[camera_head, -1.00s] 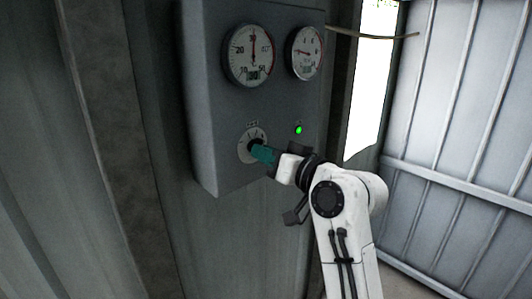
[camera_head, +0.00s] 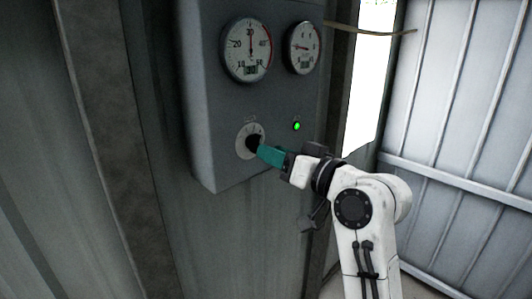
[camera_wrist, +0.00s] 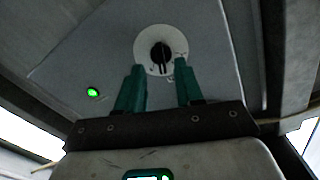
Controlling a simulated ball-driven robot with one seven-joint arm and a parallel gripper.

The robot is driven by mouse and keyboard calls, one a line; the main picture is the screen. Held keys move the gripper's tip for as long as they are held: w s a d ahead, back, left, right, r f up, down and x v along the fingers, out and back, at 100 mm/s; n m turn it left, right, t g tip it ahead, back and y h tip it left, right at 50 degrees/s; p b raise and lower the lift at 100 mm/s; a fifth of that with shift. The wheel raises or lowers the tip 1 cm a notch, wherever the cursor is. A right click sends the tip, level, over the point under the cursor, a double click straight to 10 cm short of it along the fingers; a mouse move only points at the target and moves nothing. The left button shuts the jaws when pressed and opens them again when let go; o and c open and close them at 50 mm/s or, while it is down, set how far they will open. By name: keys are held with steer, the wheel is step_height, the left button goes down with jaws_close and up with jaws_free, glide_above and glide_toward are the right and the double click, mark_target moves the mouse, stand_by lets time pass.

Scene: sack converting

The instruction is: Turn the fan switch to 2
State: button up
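The fan switch (camera_head: 254,142) is a black rotary knob on a pale round dial plate (camera_head: 241,147) on the front of a grey control box. In the wrist view the knob (camera_wrist: 160,56) sits in the middle of its white disc, with a ridge across it; the dial numbers are too small to read. My gripper (camera_wrist: 158,72) has two teal fingers standing apart, with their tips just short of the knob and nothing between them. In the head view the gripper (camera_head: 260,152) overlaps the knob's lower right side.
The grey control box (camera_head: 205,95) also carries two round gauges, a left one (camera_head: 248,50) and a right one (camera_head: 304,48). A lit green lamp (camera_head: 296,126) is right of the dial. A bright opening (camera_head: 368,85) and ribbed metal panels (camera_head: 465,110) lie to the right.

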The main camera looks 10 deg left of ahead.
steer(key=b+v, duration=0.1)
steer(key=v, duration=0.6)
steer(key=shift+d+f, duration=0.1)
steer(key=s+d+f+m+g+h, duration=0.1)
steer(key=s+d+f+h, duration=0.3)
steer(key=f, duration=0.7)
steer(key=s+d+f+m+g+h, duration=0.15)
steer(key=s+d+f, duration=0.35)
steer(key=f, duration=0.5)
steer(key=s+d+f+m+g+h, duration=0.15)
steer(key=s+d+f+h, duration=0.35)
steer(key=f, duration=0.6)
steer(key=s+d+f+m+g+h, duration=0.1)
steer(key=s+d+f, duration=0.3)
steer(key=s, duration=0.4)
steer(key=s+d+f+m+g+h, duration=0.1)
steer(key=s+d+f+g, duration=0.2)
steer(key=s, duration=0.5)
steer(key=s+d+f+g+h, duration=0.2)
steer(key=s+d+f, duration=0.4)
steer(key=s, duration=0.2)
steer(key=shift+s+d+m, duration=0.2)
steer(key=shift+s+m, duration=0.1)
steer(key=shift+m, duration=0.1)
